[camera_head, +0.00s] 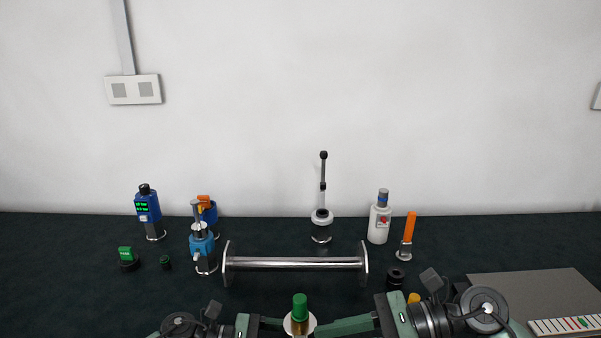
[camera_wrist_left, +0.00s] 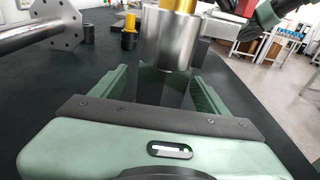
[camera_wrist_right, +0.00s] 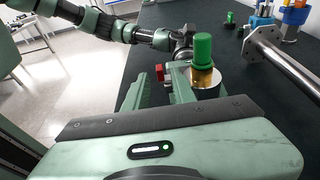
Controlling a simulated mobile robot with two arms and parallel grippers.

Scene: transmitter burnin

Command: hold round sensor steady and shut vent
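The round sensor (camera_head: 299,312) has a green cap, a gold neck and a silver round base. It stands upright at the bottom middle of the head view. My left gripper (camera_head: 272,323) is at its left; in the left wrist view the open fingers (camera_wrist_left: 158,92) are wide apart, with the silver base (camera_wrist_left: 166,42) between and beyond their tips. My right gripper (camera_head: 325,328) is at its right. In the right wrist view its fingers (camera_wrist_right: 158,78) are open with a narrower gap, and a small red part (camera_wrist_right: 160,73), perhaps the vent handle, shows at the tips. Contact cannot be told.
A metal bar on two end plates (camera_head: 290,263) lies behind the sensor. Blue devices (camera_head: 147,209), a white bottle (camera_head: 379,224) and an orange-handled part (camera_head: 408,237) stand farther back. A grey panel (camera_head: 525,290) is at the right. Dark table is clear at the left front.

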